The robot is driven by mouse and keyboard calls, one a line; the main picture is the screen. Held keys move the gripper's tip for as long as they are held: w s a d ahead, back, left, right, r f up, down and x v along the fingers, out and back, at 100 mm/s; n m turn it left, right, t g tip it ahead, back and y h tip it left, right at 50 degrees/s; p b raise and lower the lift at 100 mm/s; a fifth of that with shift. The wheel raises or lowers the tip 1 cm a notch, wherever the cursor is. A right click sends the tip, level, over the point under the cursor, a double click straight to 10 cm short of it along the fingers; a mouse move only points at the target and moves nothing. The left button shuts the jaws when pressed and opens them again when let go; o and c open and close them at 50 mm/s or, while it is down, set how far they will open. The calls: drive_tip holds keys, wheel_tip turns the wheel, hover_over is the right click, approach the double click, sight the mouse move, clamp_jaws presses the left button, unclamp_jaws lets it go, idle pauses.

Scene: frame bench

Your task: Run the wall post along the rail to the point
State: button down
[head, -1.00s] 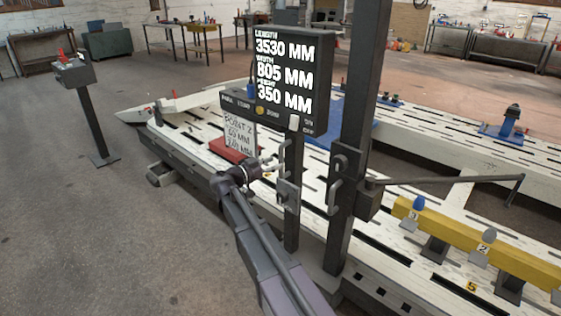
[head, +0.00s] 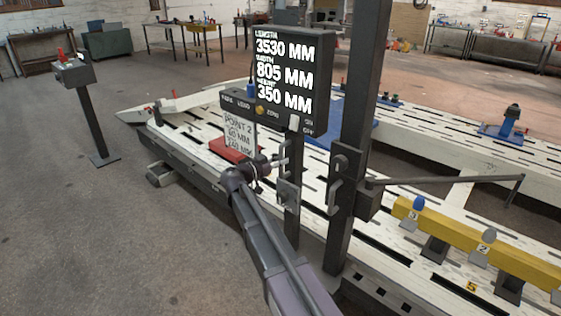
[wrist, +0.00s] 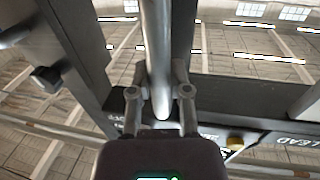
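A tall dark post (head: 362,110) stands upright at the near side of the white slotted bench (head: 400,245), with a grey handle (head: 334,196) and a side arm (head: 450,180). A shorter dark post (head: 292,222) beside it carries the measuring display (head: 290,75), reading length 3530, width 805, height 350 mm. My gripper (head: 284,157) is at a pale handle by the shorter post. In the wrist view, my gripper (wrist: 160,92) has its fingers apart on either side of a silver bar (wrist: 158,45). Gaps show beside the bar; contact is unclear.
A note (head: 239,133) reading "Point 2" hangs below the display. A red block (head: 232,148) sits on the bench. A pedestal (head: 90,115) stands at left on otherwise open floor.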

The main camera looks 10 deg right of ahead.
sight(234, 131)
drive_tip(key=w+a, duration=0.5)
drive_tip(key=w, duration=0.3)
drive_tip(key=w+a, duration=0.6)
drive_tip(key=w, duration=0.2)
drive_tip(key=w+a, duration=0.6)
drive_tip(key=w, duration=0.2)
drive_tip(key=shift+w+a, duration=0.1)
drive_tip(key=shift+a, duration=0.15)
drive_tip(key=c, duration=0.6)
unclamp_jaws()
drive_tip(key=shift+a, duration=0.1)
drive_tip(key=shift+v, duration=5.95)
